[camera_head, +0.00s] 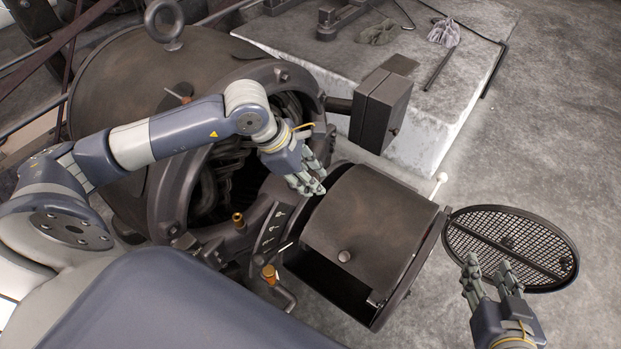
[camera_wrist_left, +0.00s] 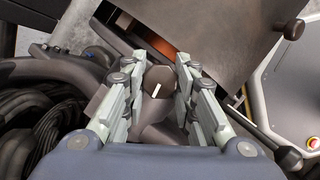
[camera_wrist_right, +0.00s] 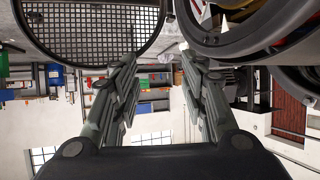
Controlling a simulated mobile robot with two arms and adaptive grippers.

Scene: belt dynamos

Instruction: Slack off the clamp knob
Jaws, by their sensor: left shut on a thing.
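The clamp knob (camera_wrist_left: 158,76) is a dark round knob with a white line on its face. In the left wrist view it sits between the two fingers of my left gripper (camera_wrist_left: 155,88), which is shut on it. In the head view my left gripper (camera_head: 313,183) is in front of the dynamo's open end, by the upper left edge of the curved cover, and the knob is hidden there. My right gripper (camera_head: 487,270) is open and empty at the near edge of the round mesh screen; its fingers also stand apart in the right wrist view (camera_wrist_right: 158,65).
The dark dynamo housing (camera_head: 110,75) fills the left. The curved cover (camera_head: 375,215) has a small round knob (camera_head: 344,257). A dark box (camera_head: 381,110) stands out above it. The mesh screen (camera_head: 465,235) is at the right. The upper right floor is clear.

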